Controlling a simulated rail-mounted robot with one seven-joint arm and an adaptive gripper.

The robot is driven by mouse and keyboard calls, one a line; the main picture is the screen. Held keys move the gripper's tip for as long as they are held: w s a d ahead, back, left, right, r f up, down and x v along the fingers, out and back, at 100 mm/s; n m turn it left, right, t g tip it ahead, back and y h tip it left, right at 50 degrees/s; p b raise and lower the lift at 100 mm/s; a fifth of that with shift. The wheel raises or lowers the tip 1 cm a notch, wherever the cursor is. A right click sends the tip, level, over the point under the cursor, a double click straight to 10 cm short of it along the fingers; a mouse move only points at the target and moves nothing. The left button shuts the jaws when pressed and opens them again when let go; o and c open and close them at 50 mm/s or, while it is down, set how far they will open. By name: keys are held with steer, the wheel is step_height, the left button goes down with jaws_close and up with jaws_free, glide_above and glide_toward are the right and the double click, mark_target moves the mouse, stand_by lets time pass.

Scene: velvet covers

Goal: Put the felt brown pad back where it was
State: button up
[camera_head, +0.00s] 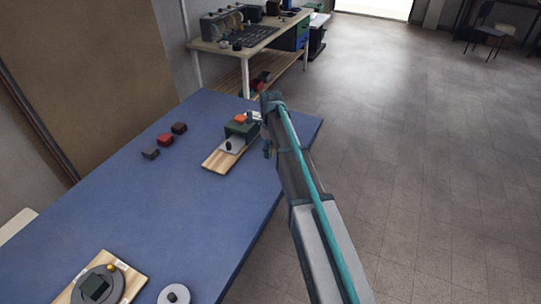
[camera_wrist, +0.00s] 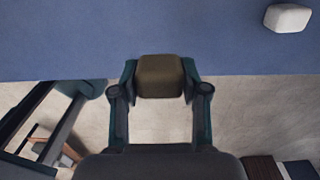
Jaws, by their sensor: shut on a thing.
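My gripper (camera_wrist: 160,80) is shut on a brown block-like pad (camera_wrist: 160,77), held between its two fingers in the wrist view. Behind the pad are the blue tabletop's edge and the pale floor. In the head view my gripper (camera_head: 262,116) is over the far right part of the blue table, beside a wooden board. The held pad cannot be made out there. A dark brown block (camera_head: 179,128) sits on the table, in a row with a red block (camera_head: 165,140) and a dark grey block (camera_head: 150,153).
The wooden board (camera_head: 214,161) carries a green block (camera_head: 241,128) with an orange top, close to my gripper. A round device (camera_head: 97,287) on another board and a white disc (camera_head: 173,295) stand at the near edge. The blue table's (camera_head: 130,205) middle is clear.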

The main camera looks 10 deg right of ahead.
steer(key=p, duration=0.1)
glide_above(270, 163)
steer(key=f, duration=0.5)
steer(key=shift+s, duration=0.3)
steer(key=shift+w+f+p, duration=0.35)
steer(key=shift+f+p, duration=0.8)
steer(key=shift+f, duration=0.85)
steer(key=shift+f, duration=0.15)
steer(key=o, duration=1.1)
